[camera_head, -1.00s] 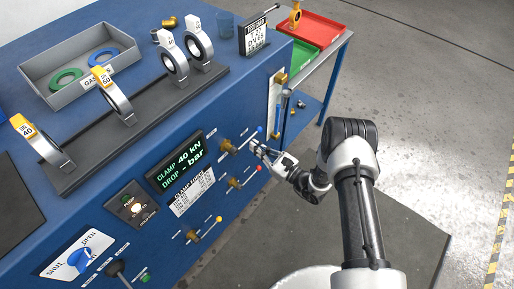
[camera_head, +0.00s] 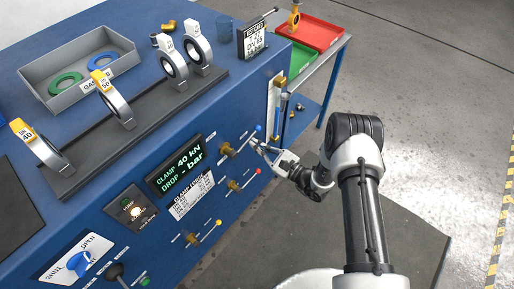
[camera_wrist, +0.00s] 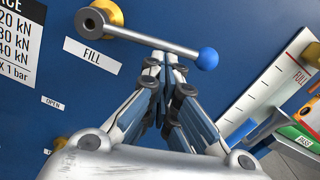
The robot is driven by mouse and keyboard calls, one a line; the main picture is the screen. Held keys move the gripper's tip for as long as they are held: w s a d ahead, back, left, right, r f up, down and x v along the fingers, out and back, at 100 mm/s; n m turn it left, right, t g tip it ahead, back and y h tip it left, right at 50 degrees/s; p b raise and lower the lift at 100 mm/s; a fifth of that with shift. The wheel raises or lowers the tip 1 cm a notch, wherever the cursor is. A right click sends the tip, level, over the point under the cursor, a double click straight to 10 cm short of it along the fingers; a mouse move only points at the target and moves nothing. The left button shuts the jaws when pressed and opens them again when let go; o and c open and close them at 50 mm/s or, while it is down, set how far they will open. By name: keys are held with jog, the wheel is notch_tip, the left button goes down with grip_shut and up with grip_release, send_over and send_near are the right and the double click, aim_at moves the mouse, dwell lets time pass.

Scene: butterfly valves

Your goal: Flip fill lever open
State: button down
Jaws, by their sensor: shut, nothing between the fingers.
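The fill lever (camera_wrist: 150,40) is a grey rod on a brass hub with a blue ball at its end, above a FILL label (camera_wrist: 91,55) on the blue panel. In the wrist view it runs from the hub at upper left down to the ball at right. In the head view the lever (camera_head: 244,142) sits on the bench's front, its ball pointing up and right. My gripper (camera_wrist: 166,60) is shut and empty. Its tips are just below the rod, between hub and ball; whether they touch it I cannot tell. The same gripper (camera_head: 259,145) shows in the head view.
A red-ball lever (camera_head: 243,181) and a yellow-ball lever (camera_head: 204,232) sit lower on the panel. The display (camera_head: 175,164) reads CLAMP 40 kN, DROP - bar. A gauge strip (camera_wrist: 284,75) stands right of the lever. Floor to the right is clear.

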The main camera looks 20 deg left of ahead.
jog(key=shift+s+a+r+n+g, duration=0.15)
jog(key=shift+s+a+r+n, duration=0.45)
jog(key=shift+r+n, duration=1.35)
jog(key=shift+s+a+r+n+g, duration=0.1)
jog(key=shift+s+r+n, duration=0.95)
jog(key=shift+n, duration=1.75)
jog(key=shift+s+a+r+n+g, duration=0.15)
jog(key=shift+s+a+r+n, duration=0.45)
jog(key=shift+r+n, duration=1.35)
jog(key=shift+s+d+f+n, duration=0.25)
jog(key=shift+f+n, duration=0.05)
jog(key=shift+f, duration=0.1)
jog(key=shift+b, duration=0.3)
send_near(248, 139)
jog(key=s+d+r, duration=0.1)
jog(key=d+r, duration=0.2)
jog(key=r, duration=0.3)
jog(key=shift+s+d, duration=0.15)
jog(key=shift+d, duration=0.1)
jog(key=shift+r, duration=0.1)
